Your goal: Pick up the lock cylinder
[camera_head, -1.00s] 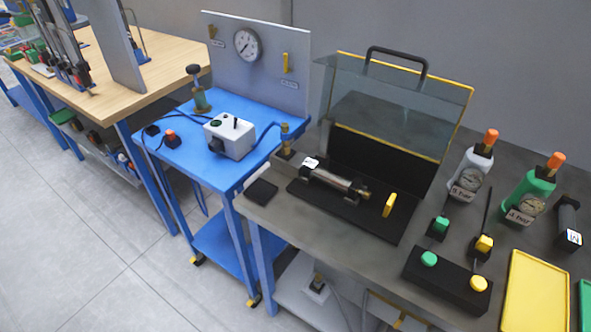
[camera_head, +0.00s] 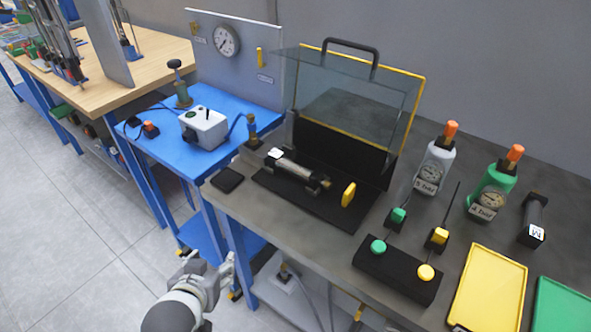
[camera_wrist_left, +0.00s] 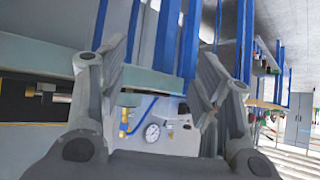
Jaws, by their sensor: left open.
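A silver cylinder (camera_head: 296,170) with black ends and a white label lies on a black base plate (camera_head: 340,216) on the grey bench, in front of a raised clear cover. A dark cylinder (camera_head: 534,220) with a white label lies at the bench's right side. I cannot tell for sure which is the lock cylinder. My left gripper (camera_head: 211,263) is open and empty, low in front of the bench's left end, apart from both cylinders. Its spread fingers show in the left wrist view (camera_wrist_left: 160,65), with no cylinder between them. My right gripper is out of view.
The clear cover (camera_head: 345,107) with yellow edges stands open behind the plate. A black button box (camera_head: 396,273), a yellow tray (camera_head: 488,290), and white (camera_head: 436,168) and green (camera_head: 493,190) gauge bottles occupy the right. A blue table (camera_head: 165,160) adjoins the bench's left.

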